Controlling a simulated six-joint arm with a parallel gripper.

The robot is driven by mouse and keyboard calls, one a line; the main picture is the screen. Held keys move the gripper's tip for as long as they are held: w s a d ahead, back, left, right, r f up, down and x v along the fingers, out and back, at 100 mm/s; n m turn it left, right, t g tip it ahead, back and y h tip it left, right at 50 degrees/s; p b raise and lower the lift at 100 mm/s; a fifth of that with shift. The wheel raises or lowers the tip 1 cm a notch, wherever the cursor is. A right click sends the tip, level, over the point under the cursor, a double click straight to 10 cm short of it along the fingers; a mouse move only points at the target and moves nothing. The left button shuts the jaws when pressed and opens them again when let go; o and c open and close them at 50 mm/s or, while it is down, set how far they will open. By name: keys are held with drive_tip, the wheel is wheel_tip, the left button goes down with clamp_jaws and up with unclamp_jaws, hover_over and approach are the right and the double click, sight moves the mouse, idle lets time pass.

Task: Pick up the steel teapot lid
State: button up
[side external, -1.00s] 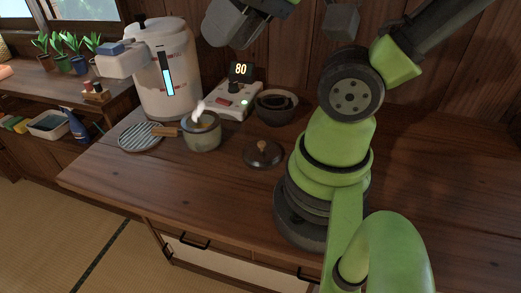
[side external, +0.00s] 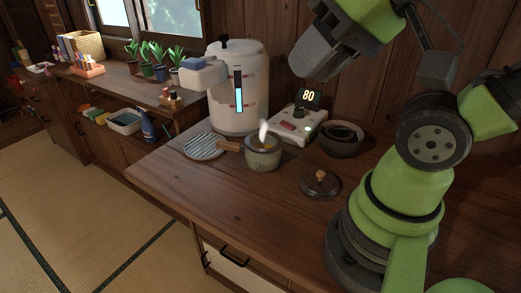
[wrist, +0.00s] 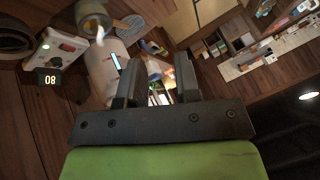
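A dark round lid with a small wooden knob (side external: 320,184) lies flat on the wooden table in the side view, between the steaming pot and my arm's base. It is the only loose lid I can make out, and it looks dark rather than bright steel. I do not see it in the wrist view. My gripper (side external: 308,62) is high above the back of the table, up and behind the lid, touching nothing. In the wrist view my gripper (wrist: 158,72) has its two fingers apart with nothing held between them.
A small steaming pot with a wooden handle (side external: 263,156) stands left of the lid. Behind are a dark bowl (side external: 342,140), a white device reading 80 (side external: 297,126) and a tall white water dispenser (side external: 240,90). A striped round trivet (side external: 204,147) lies left. The table front is clear.

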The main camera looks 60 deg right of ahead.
drive_tip(key=o, duration=1.3)
drive_tip(key=m+g+h, duration=0.2)
drive_tip(key=m+g, duration=0.5)
drive_tip(key=m, duration=2)
hover_over(320, 172)
wheel_tip(320, 172, down, 21)
drive_tip(key=shift+s+r, duration=0.1)
drive_tip(key=shift+s, duration=0.05)
drive_tip(key=shift+s+f+m, duration=0.15)
drive_tip(key=shift+f+m, duration=0.15)
drive_tip(key=shift+f, duration=0.4)
drive_tip(key=shift+w+f, duration=0.15)
drive_tip(key=shift+f, duration=2.05)
drive_tip(key=shift+w+f, duration=0.15)
drive_tip(key=shift+f, duration=2.05)
